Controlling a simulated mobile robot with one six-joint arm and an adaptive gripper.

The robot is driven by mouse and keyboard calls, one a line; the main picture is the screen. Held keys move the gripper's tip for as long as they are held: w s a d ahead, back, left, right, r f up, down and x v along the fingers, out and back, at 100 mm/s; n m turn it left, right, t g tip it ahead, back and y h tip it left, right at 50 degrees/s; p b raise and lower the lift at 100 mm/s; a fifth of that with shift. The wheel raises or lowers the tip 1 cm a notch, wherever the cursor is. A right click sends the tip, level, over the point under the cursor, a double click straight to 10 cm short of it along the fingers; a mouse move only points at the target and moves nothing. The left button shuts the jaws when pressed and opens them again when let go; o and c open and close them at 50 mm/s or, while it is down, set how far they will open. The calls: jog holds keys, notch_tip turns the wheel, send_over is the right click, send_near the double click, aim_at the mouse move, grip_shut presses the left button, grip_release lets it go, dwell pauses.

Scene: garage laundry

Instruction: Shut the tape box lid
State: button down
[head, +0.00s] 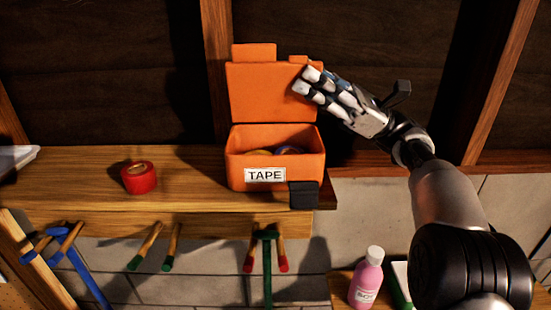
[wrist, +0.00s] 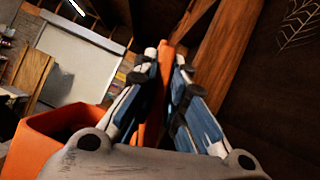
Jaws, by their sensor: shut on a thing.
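The orange tape box (head: 234,172) stands on the wooden shelf with a white TAPE label on its front. Its lid (head: 265,92) stands upright at the back, so the box is open. Rolls of tape show inside. My gripper (head: 306,80) is at the lid's upper right edge. In the wrist view, my gripper (wrist: 165,62) has its two fingers on either side of the orange lid (wrist: 164,75), shut on it. The box wall (wrist: 38,145) shows at the lower left of the wrist view. The part of the lid behind my fingers is hidden.
A red tape roll (head: 139,178) lies on the shelf (head: 190,195) left of the box. Several tools hang below the shelf edge. A pink bottle (head: 367,279) stands lower right. A wooden post (head: 216,65) rises behind the box.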

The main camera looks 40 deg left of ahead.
jog(key=shift+s+d+f+n+g+h, duration=0.1)
jog(key=shift+s+d+n+g+h, duration=0.15)
jog(key=shift+n+h, duration=0.4)
jog(key=shift+s+d+f+n+g+h, duration=0.15)
jog(key=shift+s+n+g+h, duration=0.15)
jog(key=shift+n, duration=0.65)
jog(key=shift+d+n, duration=0.1)
jog(key=shift+n, duration=0.2)
jog(key=shift+s+d+f+n+g+h+b, duration=0.15)
jog(key=shift+s+d+n+h+b, duration=0.1)
jog(key=shift+n+h+b, duration=0.35)
jog(key=shift+s+d+f+n+g+h+b, duration=0.1)
jog(key=shift+s+n+h+b, duration=0.2)
jog(key=shift+n, duration=0.4)
jog(key=c, duration=1.5)
grip_release()
jog(key=shift+w, duration=0.1)
